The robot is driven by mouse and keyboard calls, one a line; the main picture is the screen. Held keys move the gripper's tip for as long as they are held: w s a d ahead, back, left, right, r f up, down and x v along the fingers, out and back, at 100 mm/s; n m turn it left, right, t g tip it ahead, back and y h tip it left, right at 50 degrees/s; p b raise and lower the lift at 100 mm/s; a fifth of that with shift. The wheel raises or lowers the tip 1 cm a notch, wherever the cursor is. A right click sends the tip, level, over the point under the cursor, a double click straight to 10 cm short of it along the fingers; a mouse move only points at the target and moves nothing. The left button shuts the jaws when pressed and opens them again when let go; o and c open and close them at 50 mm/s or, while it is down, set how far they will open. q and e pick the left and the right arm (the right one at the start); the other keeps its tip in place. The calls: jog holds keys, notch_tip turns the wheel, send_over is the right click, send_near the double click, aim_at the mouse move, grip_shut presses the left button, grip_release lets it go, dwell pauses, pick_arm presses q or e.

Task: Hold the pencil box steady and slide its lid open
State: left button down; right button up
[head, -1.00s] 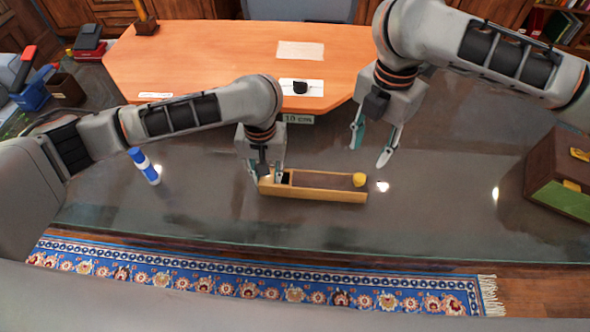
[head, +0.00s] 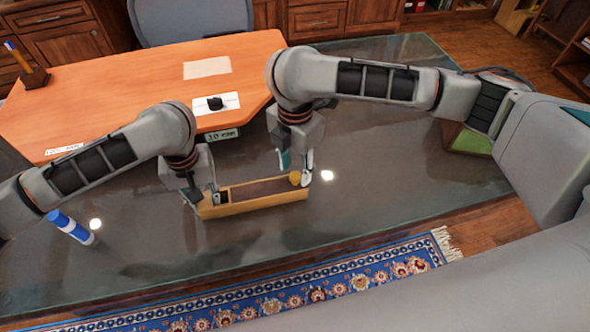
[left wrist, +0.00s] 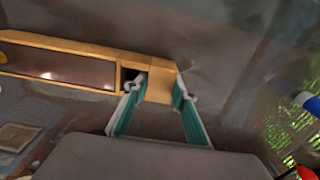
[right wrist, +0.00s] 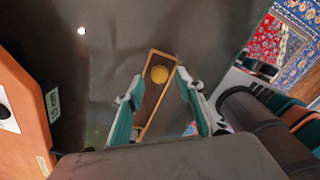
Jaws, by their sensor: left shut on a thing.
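The pencil box (head: 252,206) is a long, narrow wooden box on the dark glass table. Its dark brown lid (head: 257,192) has a round yellow knob (head: 295,178) at the right end. A small dark gap shows at the lid's left end, also seen in the left wrist view (left wrist: 130,76). My left gripper (head: 204,198) is shut on the box's left end, with a finger on either side (left wrist: 155,90). My right gripper (head: 297,172) is open at the knob end. In the right wrist view, the knob (right wrist: 159,74) shows between its spread fingertips, apparently untouched.
A blue and white cylinder (head: 71,227) lies left of the box. A green and brown box (head: 468,139) stands right, partly behind my right arm. Glass before the box is clear.

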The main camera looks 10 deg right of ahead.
jog(key=shift+f, duration=0.85)
jog(key=shift+c, duration=0.4)
grip_shut()
jog(key=d, duration=1.3)
jog(key=shift+d, duration=0.25)
pick_arm(q)
jog(key=shift+a, duration=0.1)
pick_arm(e)
jog(key=shift+o, duration=0.4)
grip_release()
jog(key=shift+a, duration=0.1)
jog(key=shift+r, duration=0.15)
